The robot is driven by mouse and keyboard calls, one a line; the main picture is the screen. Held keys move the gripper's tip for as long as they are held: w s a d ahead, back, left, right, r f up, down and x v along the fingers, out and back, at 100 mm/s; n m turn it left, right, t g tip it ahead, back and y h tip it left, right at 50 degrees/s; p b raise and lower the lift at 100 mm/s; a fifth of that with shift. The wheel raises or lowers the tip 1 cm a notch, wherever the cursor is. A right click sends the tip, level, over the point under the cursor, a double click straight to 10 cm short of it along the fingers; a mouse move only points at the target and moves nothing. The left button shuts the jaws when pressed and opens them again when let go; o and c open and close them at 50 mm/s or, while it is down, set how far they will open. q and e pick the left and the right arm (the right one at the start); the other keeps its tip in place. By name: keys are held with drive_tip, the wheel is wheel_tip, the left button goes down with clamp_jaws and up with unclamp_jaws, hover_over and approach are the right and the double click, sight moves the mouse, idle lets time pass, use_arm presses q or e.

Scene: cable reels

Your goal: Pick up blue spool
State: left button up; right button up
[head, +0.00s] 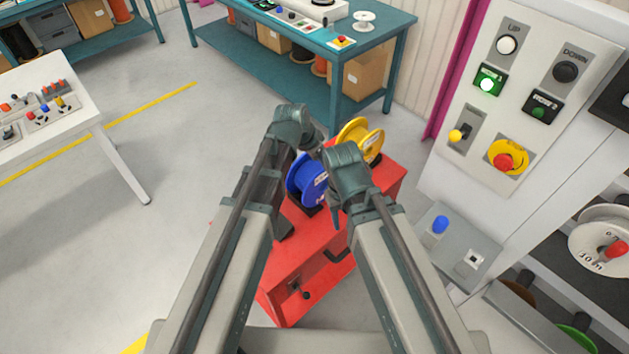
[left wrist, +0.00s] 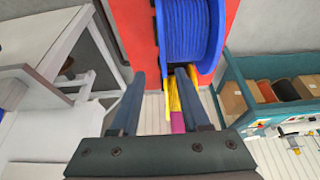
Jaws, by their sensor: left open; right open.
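The blue spool (head: 303,182) sits on a red cabinet (head: 306,262), partly hidden behind my wrists in the head view. In the left wrist view the blue spool (left wrist: 190,28) shows its wound blue cable and flange at the top. My left gripper (left wrist: 160,74) is open and empty, its two fingers apart and pointing toward the spool's side of the picture, below it.
A yellow spool (head: 361,138) stands behind the blue one on the cabinet. A control panel (head: 535,70) with buttons is at the right, near a rack with reels. A teal workbench (head: 300,35) is behind, a white table (head: 45,95) at left. Floor between is clear.

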sight(322, 168)
use_arm(q)
drive_tip(key=shift+a+b+x, duration=0.2)
drive_tip(key=shift+b+x, duration=2.25)
drive_tip(key=shift+x, duration=0.2)
drive_tip(key=shift+w, duration=0.2)
drive_tip(key=shift+r, duration=0.1)
clamp_jaws()
